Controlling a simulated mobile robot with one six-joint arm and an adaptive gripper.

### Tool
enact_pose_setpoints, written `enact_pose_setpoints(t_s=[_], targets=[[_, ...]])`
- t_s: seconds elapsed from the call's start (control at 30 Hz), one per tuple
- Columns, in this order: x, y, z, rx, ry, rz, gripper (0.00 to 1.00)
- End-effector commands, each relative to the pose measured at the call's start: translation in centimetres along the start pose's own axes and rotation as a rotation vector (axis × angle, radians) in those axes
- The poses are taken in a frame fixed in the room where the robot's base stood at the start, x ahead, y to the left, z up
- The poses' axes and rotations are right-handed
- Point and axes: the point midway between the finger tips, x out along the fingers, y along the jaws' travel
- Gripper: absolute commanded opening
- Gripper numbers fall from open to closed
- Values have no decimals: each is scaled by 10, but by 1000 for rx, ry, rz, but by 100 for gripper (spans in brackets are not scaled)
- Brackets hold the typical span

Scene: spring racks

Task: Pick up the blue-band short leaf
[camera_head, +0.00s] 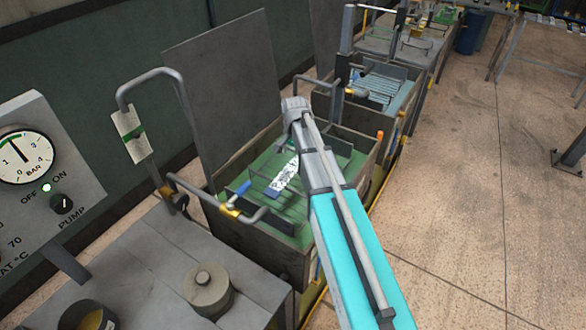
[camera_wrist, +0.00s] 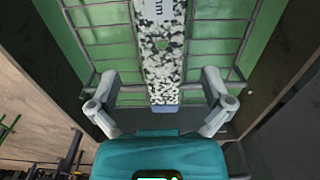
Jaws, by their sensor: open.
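A flat speckled black-and-white leaf (camera_head: 288,175) with a blue end band (camera_head: 272,191) lies on a wire rack in the nearest green-lined tank. In the wrist view the leaf (camera_wrist: 163,62) runs lengthwise up the middle, with its blue end (camera_wrist: 165,108) nearest my gripper's body. A white label with partly visible lettering shows at its far end. My gripper (camera_wrist: 161,82) is open, one finger on each side of the leaf in the picture, apart from it. The height gap is hard to tell. In the head view my arm covers part of the tank.
The nearest tank (camera_head: 235,238) has a raised grey lid at its back and bent handles at its left. A second tank (camera_head: 372,85) with a rack stands beyond. A gauge panel (camera_head: 40,160) is at left.

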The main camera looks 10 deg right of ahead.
Motion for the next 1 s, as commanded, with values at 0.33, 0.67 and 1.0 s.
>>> enact_pose_setpoints(t_s=[0.33,0.67,1.0], targets=[[28,-2,1,0,0,0,100],[48,-2,2,-1,0,0,100],[49,-2,2,-1,0,0,100]])
